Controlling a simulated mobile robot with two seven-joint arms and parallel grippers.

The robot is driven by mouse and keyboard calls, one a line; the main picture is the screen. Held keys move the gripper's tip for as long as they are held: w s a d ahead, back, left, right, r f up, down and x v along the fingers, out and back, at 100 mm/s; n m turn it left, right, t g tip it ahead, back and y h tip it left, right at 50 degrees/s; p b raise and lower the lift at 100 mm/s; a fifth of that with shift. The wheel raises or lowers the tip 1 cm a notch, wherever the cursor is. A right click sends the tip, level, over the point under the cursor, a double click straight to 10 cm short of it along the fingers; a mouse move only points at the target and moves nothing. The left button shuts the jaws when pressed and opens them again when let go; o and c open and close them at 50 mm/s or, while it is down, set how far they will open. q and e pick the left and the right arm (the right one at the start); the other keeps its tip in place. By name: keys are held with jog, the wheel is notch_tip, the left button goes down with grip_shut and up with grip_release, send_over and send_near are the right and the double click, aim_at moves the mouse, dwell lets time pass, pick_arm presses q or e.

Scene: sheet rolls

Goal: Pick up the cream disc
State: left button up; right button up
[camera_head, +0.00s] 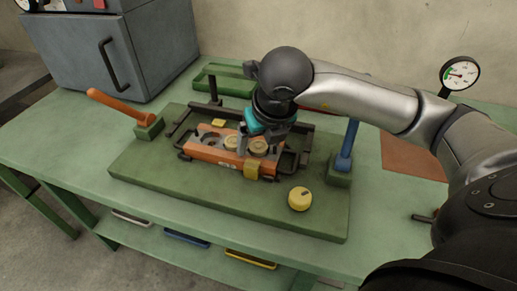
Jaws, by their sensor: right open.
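Two cream discs sit in an orange block on the green board, one cream disc (232,142) near the block's middle and another cream disc (259,147) to its right. A dark round recess shows at the block's left. The orange block (205,153) lies inside a dark frame. My right gripper (257,150) points down over the block at the right-hand disc, its fingers apart around or just above that disc; contact cannot be told. The wrist partly hides the block's back. My left gripper is not in view.
A yellow knob (299,198) stands at the board's front right. An orange-handled lever (118,104) is at left and a blue lever (348,146) at right. A grey cabinet (150,50), green tray (222,78) and pressure gauge (461,73) stand behind. The table's front left is clear.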

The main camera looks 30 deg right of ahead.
jog(key=shift+f, duration=0.1)
jog(key=shift+s+f, duration=0.1)
jog(key=shift+f, duration=0.05)
grip_shut()
dwell(0.5)
